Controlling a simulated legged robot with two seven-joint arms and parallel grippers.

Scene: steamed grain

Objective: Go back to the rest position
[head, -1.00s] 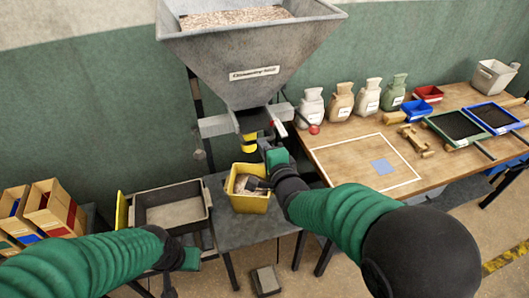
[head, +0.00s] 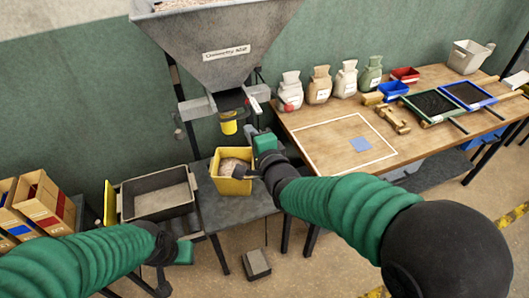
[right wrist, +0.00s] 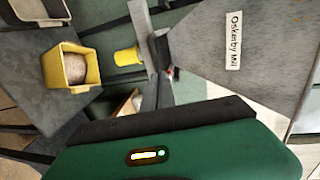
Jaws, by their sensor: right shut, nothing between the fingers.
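Pale grain (head: 236,166) lies in the bin, which stands on a grey table (head: 212,208).
A grain hopper (head: 215,45) with a yellow spout (head: 229,123) hangs above the bin. A dark tray (head: 157,212) is left of it. A wooden table (head: 300,118) with sacks and trays stands at the right. A small grey block (head: 257,264) lies on the floor.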

